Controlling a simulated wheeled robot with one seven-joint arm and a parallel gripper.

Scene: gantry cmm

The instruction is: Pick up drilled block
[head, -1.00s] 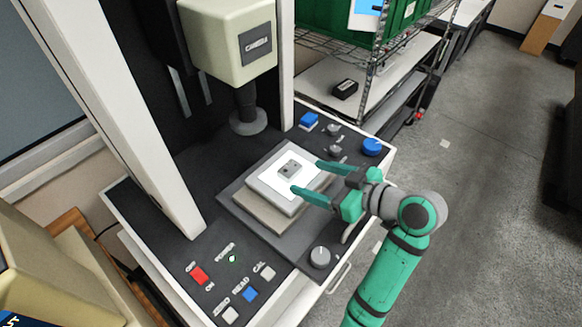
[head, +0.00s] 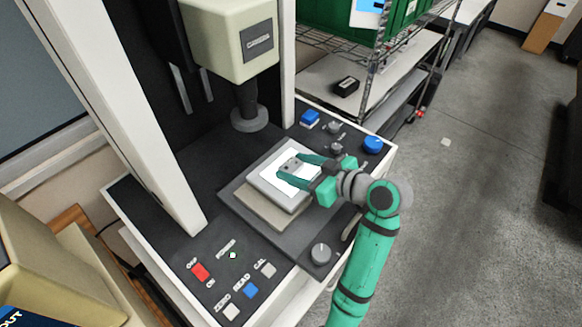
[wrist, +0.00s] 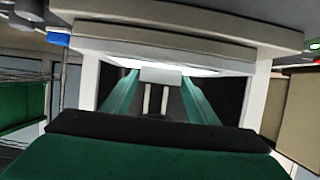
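The drilled block (head: 291,164) is a small grey block with dark holes, lying on the bright white plate (head: 270,177) of the machine's stage. My gripper (head: 291,168) is over the plate with its two green fingers spread, one on each side of the block at the tips. In the wrist view the block (wrist: 161,75) shows between the far ends of the fingers (wrist: 160,80). The fingers look open around it; I cannot tell whether either touches it. Part of the block is hidden by a finger in the head view.
The machine's probe (head: 249,110) hangs behind the stage, under a beige camera housing (head: 228,40). A white column (head: 150,130) stands left. Knobs and a blue button (head: 372,144) sit right of the stage, with a grey knob (head: 320,253) and coloured buttons in front.

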